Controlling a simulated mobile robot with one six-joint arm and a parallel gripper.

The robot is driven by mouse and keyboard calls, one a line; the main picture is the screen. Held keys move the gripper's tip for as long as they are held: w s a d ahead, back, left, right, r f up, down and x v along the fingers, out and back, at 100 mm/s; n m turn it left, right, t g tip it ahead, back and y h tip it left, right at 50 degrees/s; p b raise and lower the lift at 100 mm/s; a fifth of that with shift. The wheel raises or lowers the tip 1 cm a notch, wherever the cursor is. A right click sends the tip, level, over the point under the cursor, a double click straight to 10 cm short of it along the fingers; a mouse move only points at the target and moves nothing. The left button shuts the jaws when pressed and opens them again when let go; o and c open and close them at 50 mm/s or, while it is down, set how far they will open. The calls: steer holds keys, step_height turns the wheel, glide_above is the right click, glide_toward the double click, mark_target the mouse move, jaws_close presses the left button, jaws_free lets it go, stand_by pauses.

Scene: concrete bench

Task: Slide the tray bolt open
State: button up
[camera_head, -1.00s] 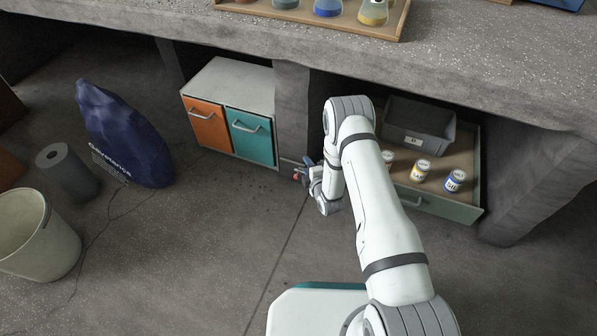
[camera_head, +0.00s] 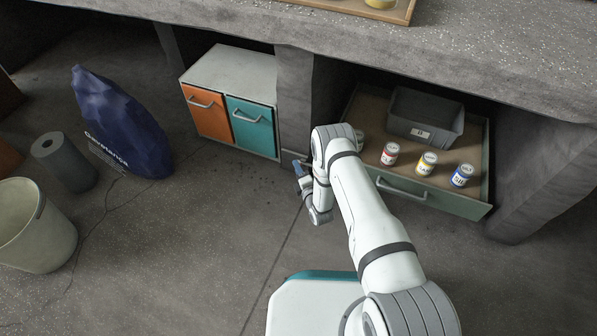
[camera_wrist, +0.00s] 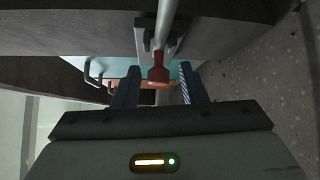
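The bolt shows in the wrist view as a grey rod (camera_wrist: 168,22) in a metal bracket, with a red knob (camera_wrist: 158,72) at its near end. My gripper (camera_wrist: 158,76) is open, with one finger on each side of the knob and a gap on both sides. In the head view my gripper (camera_head: 299,171) is low beside the stone pillar, and the knob is hidden there. The tray (camera_head: 443,202) is a drawer under the bench with a green front and a handle.
The tray holds a grey bin (camera_head: 425,122) and several small cans, one with a yellow label (camera_head: 427,163). A cabinet with orange (camera_head: 207,112) and teal (camera_head: 251,127) doors stands left of the pillar (camera_head: 298,95).

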steer(key=shift+w+a, duration=0.15)
steer(key=shift+w, duration=0.15)
jaws_close()
stand_by(0.4)
